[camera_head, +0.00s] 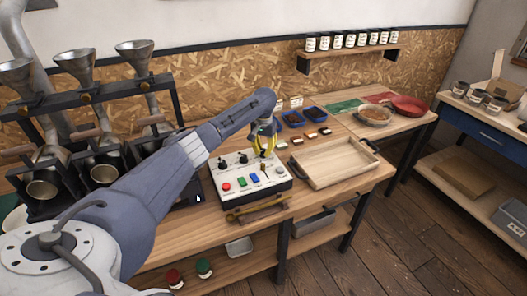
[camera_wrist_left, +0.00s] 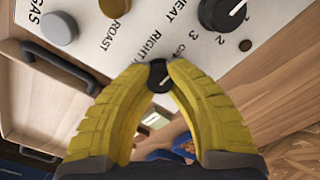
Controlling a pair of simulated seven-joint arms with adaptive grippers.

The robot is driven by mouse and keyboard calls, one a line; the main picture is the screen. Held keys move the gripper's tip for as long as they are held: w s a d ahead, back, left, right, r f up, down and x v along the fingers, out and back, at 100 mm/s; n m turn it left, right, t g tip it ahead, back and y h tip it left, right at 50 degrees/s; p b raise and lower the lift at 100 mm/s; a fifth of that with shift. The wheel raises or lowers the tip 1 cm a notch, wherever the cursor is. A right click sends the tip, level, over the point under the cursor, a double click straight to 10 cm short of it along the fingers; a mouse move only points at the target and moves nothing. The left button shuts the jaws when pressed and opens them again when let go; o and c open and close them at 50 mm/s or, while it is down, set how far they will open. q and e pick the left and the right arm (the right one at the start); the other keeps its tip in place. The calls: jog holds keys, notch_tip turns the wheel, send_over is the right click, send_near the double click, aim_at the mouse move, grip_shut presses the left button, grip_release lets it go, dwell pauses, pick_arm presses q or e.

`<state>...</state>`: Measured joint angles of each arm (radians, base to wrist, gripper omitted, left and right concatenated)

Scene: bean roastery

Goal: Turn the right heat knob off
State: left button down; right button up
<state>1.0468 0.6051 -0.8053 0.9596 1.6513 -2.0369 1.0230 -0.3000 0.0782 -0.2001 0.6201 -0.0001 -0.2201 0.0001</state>
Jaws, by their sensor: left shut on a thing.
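The control box (camera_head: 240,178), white-topped, stands on the wooden bench in the head view. My left gripper (camera_head: 265,146) reaches down to its back right part. In the left wrist view my left gripper (camera_wrist_left: 158,84) has its yellow fingers shut on a small black knob (camera_wrist_left: 158,72), which stands by the printed word "RIGHT". The fingers cover its sides, and I cannot tell its exact setting. Another black knob (camera_wrist_left: 222,12) with a white pointer line sits beside it, with printed numbers around. My right gripper is not in view.
A grey knob (camera_wrist_left: 58,28) is by the word "GAS". Coloured buttons are on the box front. An empty wooden tray (camera_head: 335,162) stands right of the box, blue trays (camera_head: 292,118) behind. Metal funnels (camera_head: 135,52) stand at the left.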

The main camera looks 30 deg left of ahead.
aim_at(264, 150)
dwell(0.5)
pick_arm(q)
jog(key=c, duration=1.1)
grip_release()
jog(key=shift+o, duration=0.2)
jog(key=shift+r, duration=0.1)
notch_tip(264, 150, up, 12)
